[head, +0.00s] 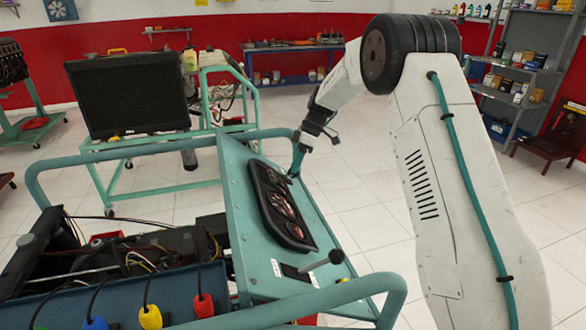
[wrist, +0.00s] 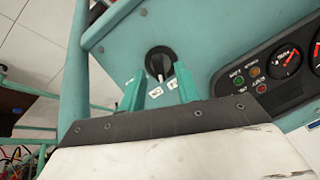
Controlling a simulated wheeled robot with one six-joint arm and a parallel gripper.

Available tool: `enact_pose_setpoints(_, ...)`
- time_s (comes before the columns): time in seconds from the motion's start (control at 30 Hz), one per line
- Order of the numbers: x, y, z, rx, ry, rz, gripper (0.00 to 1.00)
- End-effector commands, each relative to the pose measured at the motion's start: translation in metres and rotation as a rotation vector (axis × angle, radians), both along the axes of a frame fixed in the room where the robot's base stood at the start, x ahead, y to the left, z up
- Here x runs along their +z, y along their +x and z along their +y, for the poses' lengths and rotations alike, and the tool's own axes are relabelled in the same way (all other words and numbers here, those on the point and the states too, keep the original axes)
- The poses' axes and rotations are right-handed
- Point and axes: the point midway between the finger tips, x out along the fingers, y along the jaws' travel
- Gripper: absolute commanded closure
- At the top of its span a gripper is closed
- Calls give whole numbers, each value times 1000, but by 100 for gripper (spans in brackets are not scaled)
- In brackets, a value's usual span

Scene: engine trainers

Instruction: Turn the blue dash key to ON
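The key switch (wrist: 159,61) is a round black dial with a pale grip, set in the teal dash panel (wrist: 205,38). Small white labels sit just below it; their text is too small to read surely. My gripper (wrist: 160,76) has its two teal fingers apart, one on each side below the dial, with visible gaps to the grip. In the head view my gripper (head: 297,165) reaches down to the far end of the dash panel (head: 238,205), hiding the key there.
A black gauge cluster (head: 280,203) with small lamps lies next to the key. A black-knobbed lever (head: 335,257) stands at the panel's near end. Teal frame tubes (head: 150,140) surround the trainer.

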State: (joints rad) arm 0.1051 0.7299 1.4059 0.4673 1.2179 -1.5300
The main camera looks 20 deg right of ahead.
Motion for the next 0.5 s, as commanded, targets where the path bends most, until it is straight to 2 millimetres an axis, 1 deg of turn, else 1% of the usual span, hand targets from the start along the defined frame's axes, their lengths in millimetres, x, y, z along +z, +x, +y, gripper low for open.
enact_pose_setpoints(0.1, -11, -1, 6, 1, 0, 0, 67)
enact_pose_setpoints(0.2, -15, -2, 8, 1, -1, 0, 67)
enact_pose_setpoints(0.47, -16, -2, 9, 2, -1, -1, 67)
enact_pose_setpoints(0.5, -16, -2, 9, 2, -1, -1, 78)
